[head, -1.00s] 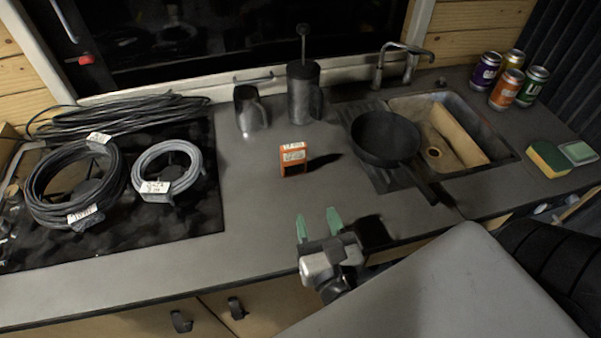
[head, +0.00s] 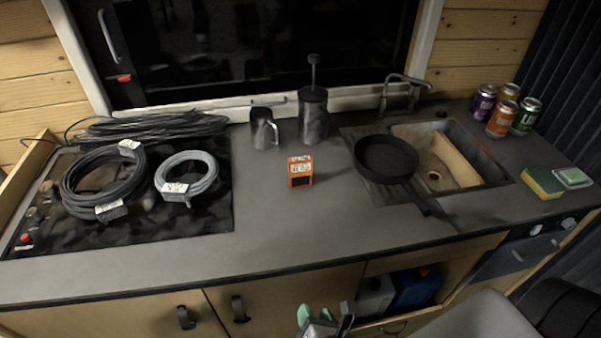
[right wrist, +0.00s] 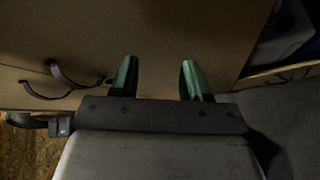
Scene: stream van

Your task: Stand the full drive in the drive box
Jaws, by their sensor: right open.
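An orange drive (head: 300,172) with a pale label stands upright on the grey counter, left of the pan. I cannot tell whether it is the full drive. I cannot make out a drive box in these views. My right gripper (head: 316,314) is low in front of the counter's front edge, below and apart from the orange drive. In the right wrist view its green fingers (right wrist: 160,78) are spread with nothing between them, facing the cabinet front. My left gripper is not in view.
A black pan (head: 386,158) lies beside the sink (head: 478,183). A metal jug (head: 264,130) and a press pot (head: 313,118) stand behind the drive. Coiled cables (head: 187,176) lie on the stove. Several cans (head: 502,119) stand at right. The counter's front middle is clear.

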